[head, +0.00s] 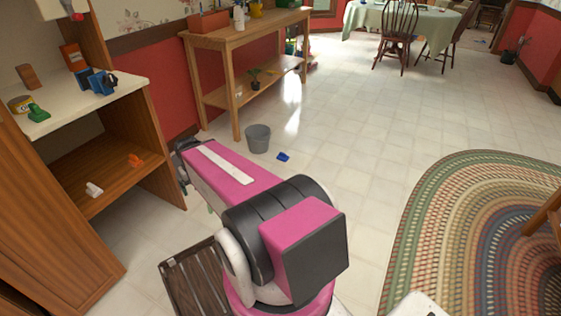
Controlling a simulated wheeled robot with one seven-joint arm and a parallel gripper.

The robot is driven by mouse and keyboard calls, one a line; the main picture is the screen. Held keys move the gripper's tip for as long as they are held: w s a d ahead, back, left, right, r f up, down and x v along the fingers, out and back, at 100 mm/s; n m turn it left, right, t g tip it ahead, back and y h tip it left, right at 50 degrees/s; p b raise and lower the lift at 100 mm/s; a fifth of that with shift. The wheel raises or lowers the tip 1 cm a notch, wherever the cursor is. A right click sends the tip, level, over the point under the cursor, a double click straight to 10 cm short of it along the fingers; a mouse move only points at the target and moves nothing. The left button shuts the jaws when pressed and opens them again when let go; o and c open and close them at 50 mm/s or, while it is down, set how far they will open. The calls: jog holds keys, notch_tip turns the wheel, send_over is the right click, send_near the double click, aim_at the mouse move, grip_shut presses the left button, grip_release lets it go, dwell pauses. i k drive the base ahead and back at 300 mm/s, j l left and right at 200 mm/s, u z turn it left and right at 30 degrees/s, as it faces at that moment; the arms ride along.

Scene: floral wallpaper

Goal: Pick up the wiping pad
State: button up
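I cannot tell for sure which thing is the wiping pad. A small blue object (283,157) lies on the floor beside the grey bucket; it is too small to identify. Other small items are in the wooden cabinet: a blue object (97,81), a green one (38,113) on the counter, and an orange one (135,160) and a white one (93,190) on the shelf below. My pink and dark arm reaches from the bottom middle toward the cabinet's right side. My gripper is hidden behind the arm, so its state and contents do not show.
The grey bucket (257,138) stands on the floor before a wooden workbench (238,40). The counter (120,95) at left also holds several small items. A braided rug (420,215) lies at right. A dining table (375,18) and chairs stand far back. The middle floor is clear.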

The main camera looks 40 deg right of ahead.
aim_at(282, 157)
jog(key=z, duration=1.25)
